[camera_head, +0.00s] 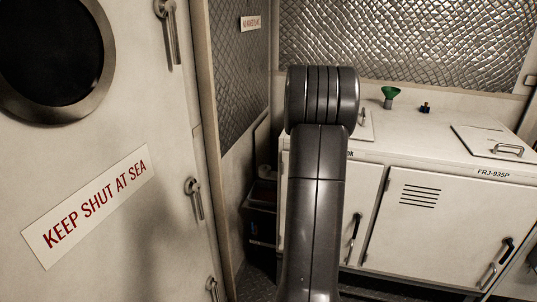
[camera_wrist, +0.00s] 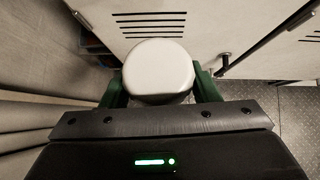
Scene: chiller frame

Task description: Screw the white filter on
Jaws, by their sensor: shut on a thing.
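The white filter (camera_wrist: 157,70) is a pale rounded cylinder in the wrist view, seen from its end. My gripper (camera_wrist: 160,88) has green fingers on either side of the filter and is shut on it. In the head view my arm stands in front of the white cabinets and hides the gripper and filter. The place where the filter screws on is not clearly seen in either view. I cannot tell whether the filter touches anything besides my fingers.
A white cabinet (camera_head: 420,215) with vents and dark handles stands behind my arm. A door with a "KEEP SHUT AT SEA" sign (camera_head: 88,207) is at left. Bare floor (camera_wrist: 292,105) shows at right.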

